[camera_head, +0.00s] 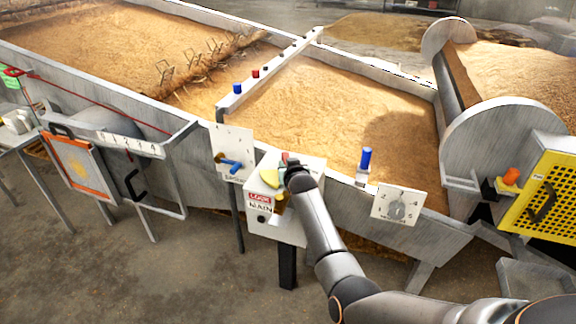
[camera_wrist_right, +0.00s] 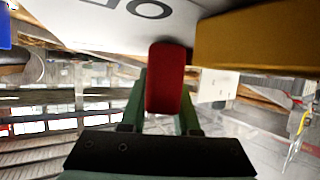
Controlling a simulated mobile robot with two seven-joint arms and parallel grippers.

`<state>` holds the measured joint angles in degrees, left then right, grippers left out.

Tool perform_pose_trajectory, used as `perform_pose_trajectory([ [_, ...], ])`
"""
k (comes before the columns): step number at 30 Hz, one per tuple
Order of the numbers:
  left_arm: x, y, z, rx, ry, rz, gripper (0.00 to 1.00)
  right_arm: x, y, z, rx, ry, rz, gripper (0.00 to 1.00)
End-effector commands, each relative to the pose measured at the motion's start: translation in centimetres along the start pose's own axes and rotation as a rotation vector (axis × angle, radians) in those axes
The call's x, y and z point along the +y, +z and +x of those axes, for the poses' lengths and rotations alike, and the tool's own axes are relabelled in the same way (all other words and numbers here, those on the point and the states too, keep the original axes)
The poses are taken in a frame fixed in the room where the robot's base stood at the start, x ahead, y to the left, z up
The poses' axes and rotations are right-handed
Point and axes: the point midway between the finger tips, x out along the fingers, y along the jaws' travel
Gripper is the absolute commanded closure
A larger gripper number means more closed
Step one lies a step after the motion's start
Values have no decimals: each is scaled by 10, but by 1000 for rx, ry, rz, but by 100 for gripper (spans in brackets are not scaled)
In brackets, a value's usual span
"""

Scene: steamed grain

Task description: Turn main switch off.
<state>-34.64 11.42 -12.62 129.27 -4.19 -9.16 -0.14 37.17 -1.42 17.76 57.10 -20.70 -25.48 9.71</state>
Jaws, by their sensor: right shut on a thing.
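The main switch box (camera_head: 259,214) is a white box with a red "LOCK" label and the word "MAIN", standing on a dark post in the middle of the head view. My right gripper (camera_head: 288,165) is at its upper part and hides much of it. In the right wrist view, the gripper's green fingers (camera_wrist_right: 164,105) are shut on a red handle (camera_wrist_right: 166,70). Behind it is a white face with partly visible black letters, seemingly "OF". A yellow block (camera_wrist_right: 255,40) sits close beside the handle. The switch's exact position is hard to tell. My left gripper is not in view.
A panel with a blue lever (camera_head: 230,165) stands left of the box. A dial plate (camera_head: 398,204) and a blue handle (camera_head: 365,159) are to the right. The grain bed (camera_head: 330,115) lies behind. A yellow mesh guard (camera_head: 548,195) is at far right. The floor in front is open.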

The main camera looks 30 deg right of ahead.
Motion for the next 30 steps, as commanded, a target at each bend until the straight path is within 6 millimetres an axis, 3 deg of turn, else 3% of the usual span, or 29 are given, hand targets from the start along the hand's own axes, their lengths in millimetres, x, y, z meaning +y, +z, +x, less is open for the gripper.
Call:
perform_pose_trajectory([
  [2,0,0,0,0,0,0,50,0,-1,0,1,0,1,100],
  [3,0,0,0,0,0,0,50,0,-1,0,1,0,1,69],
  [11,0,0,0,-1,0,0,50,0,-1,0,1,0,0,40],
  [30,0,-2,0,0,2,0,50,0,0,-2,0,-2,-2,40],
])
